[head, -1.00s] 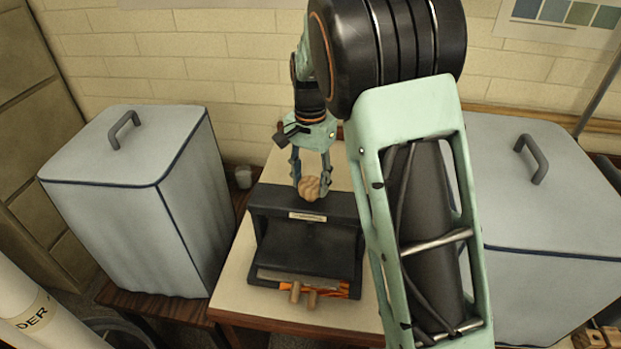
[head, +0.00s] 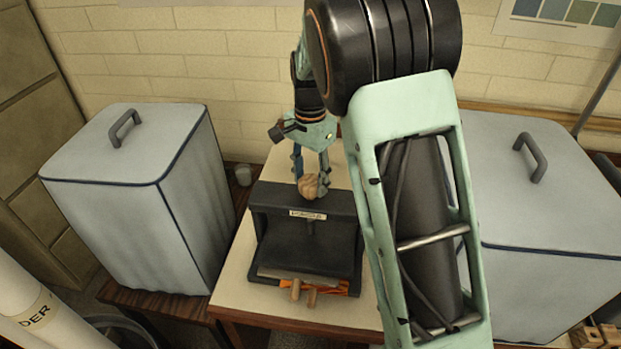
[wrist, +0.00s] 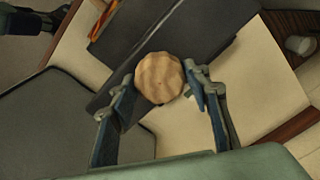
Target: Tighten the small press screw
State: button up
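The small press screw shows as a round, fluted wooden knob (head: 308,187) at the top rear of the dark press (head: 308,242). In the wrist view the knob (wrist: 159,78) lies between the fingertips, over the dark press body (wrist: 192,30). My gripper (head: 311,180) points down at it from above. In the wrist view the two fingers of my gripper (wrist: 160,80) are on opposite sides of the knob and appear to touch it. The screw's shaft below the knob is hidden.
The press stands on a pale-topped table (head: 240,270). Two wooden pegs (head: 303,293) and orange material stick out at its front. Large grey covered boxes stand left (head: 130,200) and right (head: 545,220).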

aim_at(310, 180)
jog(key=o, duration=0.3)
jog(key=shift+o, duration=0.2)
notch_tip(310, 180, up, 12)
dwell(0.4)
dwell(2.3)
